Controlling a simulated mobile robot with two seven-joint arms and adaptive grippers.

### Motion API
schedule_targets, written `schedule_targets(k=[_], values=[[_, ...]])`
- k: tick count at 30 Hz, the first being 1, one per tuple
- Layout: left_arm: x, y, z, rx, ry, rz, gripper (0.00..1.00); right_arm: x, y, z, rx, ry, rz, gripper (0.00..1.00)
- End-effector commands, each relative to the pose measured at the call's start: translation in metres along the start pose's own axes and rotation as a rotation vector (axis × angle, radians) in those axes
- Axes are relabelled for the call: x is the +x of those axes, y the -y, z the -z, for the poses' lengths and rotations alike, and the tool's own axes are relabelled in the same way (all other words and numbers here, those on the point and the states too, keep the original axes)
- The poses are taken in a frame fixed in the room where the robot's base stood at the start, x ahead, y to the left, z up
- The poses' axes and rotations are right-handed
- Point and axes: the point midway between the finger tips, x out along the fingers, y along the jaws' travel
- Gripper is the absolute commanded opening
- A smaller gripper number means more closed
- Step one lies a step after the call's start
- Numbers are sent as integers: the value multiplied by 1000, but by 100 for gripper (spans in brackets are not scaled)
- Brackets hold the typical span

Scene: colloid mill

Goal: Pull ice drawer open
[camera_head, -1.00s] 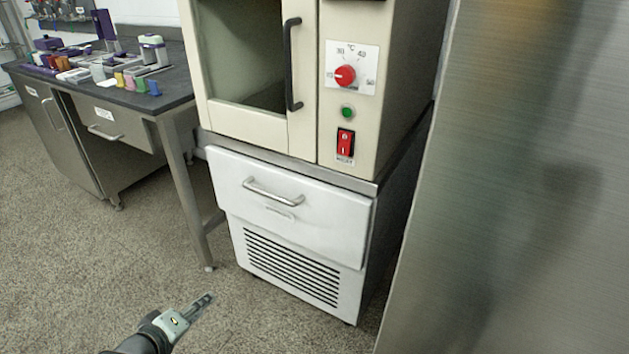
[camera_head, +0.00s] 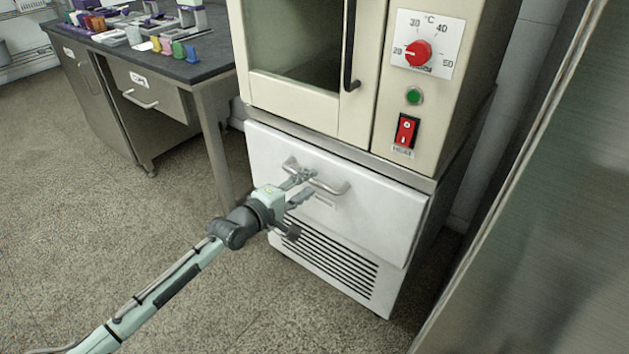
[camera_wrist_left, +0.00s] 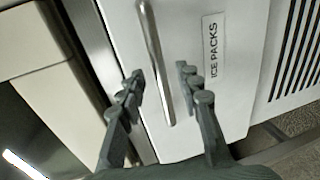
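The ice drawer (camera_head: 375,208) is the white front under the cream cabinet. It looks shut or nearly so. Its curved metal handle (camera_head: 340,188) is partly hidden by my left gripper (camera_head: 303,188), which is at the handle's left part. In the left wrist view, the drawer (camera_wrist_left: 225,112) bears a label reading "ICE PACKS" (camera_wrist_left: 213,47). There my left gripper (camera_wrist_left: 159,82) is open, its fingers on either side of the handle (camera_wrist_left: 152,48). A gap shows between the handle and each finger. My right gripper is not in view.
A cream cabinet (camera_head: 440,110) with a red dial and switch stands above the drawer. A vented panel (camera_head: 335,268) is below it. A steel table (camera_head: 200,68) with coloured items stands at left, a large metal surface (camera_head: 535,250) at right. Floor in front is clear.

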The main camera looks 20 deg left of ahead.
Motion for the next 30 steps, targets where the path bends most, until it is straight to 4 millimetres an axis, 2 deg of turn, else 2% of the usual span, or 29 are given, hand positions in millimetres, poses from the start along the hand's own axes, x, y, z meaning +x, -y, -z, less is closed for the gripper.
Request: schedule_targets(k=[3, 6, 16, 24, 30], values=[[17, 0, 0, 1, -1, -1, 34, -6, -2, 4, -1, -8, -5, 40], [25, 0, 0, 2, 0, 0, 34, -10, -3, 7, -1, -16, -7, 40], [28, 0, 0, 2, 0, 1, 34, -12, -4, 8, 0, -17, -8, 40], [28, 0, 0, 2, 0, 1, 1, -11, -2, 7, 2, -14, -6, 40], [28, 0, 0, 2, 0, 1, 0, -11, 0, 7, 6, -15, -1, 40]])
